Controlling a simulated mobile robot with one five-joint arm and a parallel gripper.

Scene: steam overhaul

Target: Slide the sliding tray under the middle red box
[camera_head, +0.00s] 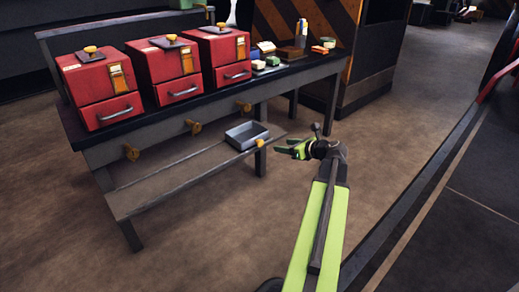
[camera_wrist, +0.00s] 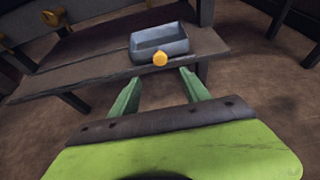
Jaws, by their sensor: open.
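The sliding tray (camera_head: 247,134) is a small grey open tray with a yellow knob (camera_head: 260,143) on its front. It sits near the right end of the low shelf (camera_head: 150,190) under the bench. In the wrist view the tray (camera_wrist: 155,40) and its knob (camera_wrist: 160,58) are just beyond my fingertips. My gripper (camera_head: 286,147) is open and empty, to the right of the knob and apart from it; its fingers also show in the wrist view (camera_wrist: 158,88). The middle red box (camera_head: 162,70) stands on the bench top, between the left red box (camera_head: 95,88) and the right red box (camera_head: 220,56).
Several yellow knobs (camera_head: 194,127) stick out from the bench's front rail. Small blocks and books (camera_head: 285,50) lie at the bench's right end. A bench leg (camera_head: 260,165) stands near the tray. The shelf left of the tray is bare, and the floor in front is clear.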

